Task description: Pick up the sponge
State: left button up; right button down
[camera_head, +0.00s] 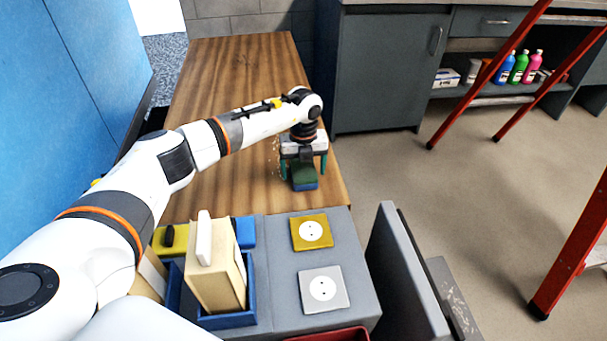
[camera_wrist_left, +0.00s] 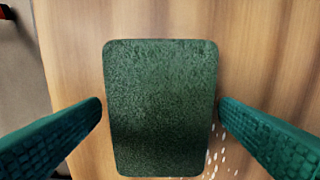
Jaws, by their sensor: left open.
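The sponge (camera_head: 304,176) lies on the wooden table near its right edge, with a dark green top and a blue lower part. In the left wrist view the sponge (camera_wrist_left: 161,108) is a green rounded rectangle between the two green fingers. My left gripper (camera_head: 304,172) points down over it, open, with one finger on each side. In the wrist view a gap shows between the sponge and the left finger; the right finger (camera_wrist_left: 262,135) is close to the sponge's edge, and I cannot tell whether it touches. My right gripper is not in view.
White specks (camera_wrist_left: 217,155) lie on the table (camera_head: 230,75) beside the sponge. In front is a grey surface with a yellow socket plate (camera_head: 311,232), a white socket plate (camera_head: 324,289) and a blue bin (camera_head: 228,321) holding a beige block. The far table is clear.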

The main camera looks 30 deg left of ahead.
aim_at(304, 170)
pick_arm(q)
jog(key=c, duration=1.1)
jog(key=shift+o, duration=0.2)
